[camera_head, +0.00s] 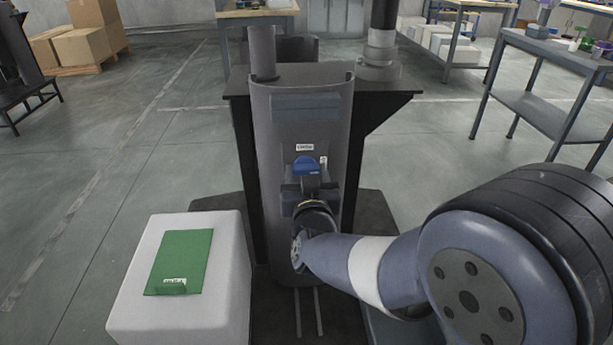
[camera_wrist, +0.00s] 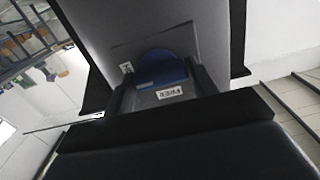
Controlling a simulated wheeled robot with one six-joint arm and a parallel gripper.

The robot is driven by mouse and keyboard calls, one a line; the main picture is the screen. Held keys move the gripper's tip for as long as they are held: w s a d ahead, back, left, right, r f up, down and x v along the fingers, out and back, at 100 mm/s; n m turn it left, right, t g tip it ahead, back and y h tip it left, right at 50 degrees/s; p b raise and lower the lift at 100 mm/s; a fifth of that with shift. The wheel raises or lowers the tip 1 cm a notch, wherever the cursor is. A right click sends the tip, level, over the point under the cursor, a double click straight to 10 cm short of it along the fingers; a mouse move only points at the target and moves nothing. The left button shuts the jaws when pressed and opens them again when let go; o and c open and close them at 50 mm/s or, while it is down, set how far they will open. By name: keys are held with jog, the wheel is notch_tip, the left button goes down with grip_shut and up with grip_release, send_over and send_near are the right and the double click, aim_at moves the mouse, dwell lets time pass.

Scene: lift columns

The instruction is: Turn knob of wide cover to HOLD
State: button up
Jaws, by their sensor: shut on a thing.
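The wide cover (camera_head: 262,130) is a tall grey curved panel on the front of the lift column. A blue round knob (camera_head: 306,164) sits at its middle, and it also shows in the wrist view (camera_wrist: 160,70). My gripper (camera_head: 310,184) is at the knob from below and in front, shut on it, and hides its lower part. A white label (camera_head: 305,147) is above the knob and a smaller one (camera_head: 323,160) to its right. The lettering is too small to read surely. I cannot tell which label the knob points at.
A white block (camera_head: 150,310) with a green sheet (camera_head: 180,262) stands at the left front. A grey shelf table (camera_head: 545,50) stands at the far right.

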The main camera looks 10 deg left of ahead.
jog(key=o, duration=1)
jog(key=shift+s, duration=0.15)
jog(key=p+v, duration=0.2)
jog(key=v, duration=0.8)
jog(key=shift+s, duration=0.3)
jog(key=shift+n, duration=0.4)
jog(key=b+x, duration=0.1)
jog(key=x, duration=1)
jog(key=shift+d+r, duration=0.1)
jog(key=shift+d, duration=0.05)
jog(key=shift+n+p, duration=0.35)
jog(key=shift+n, duration=0.05)
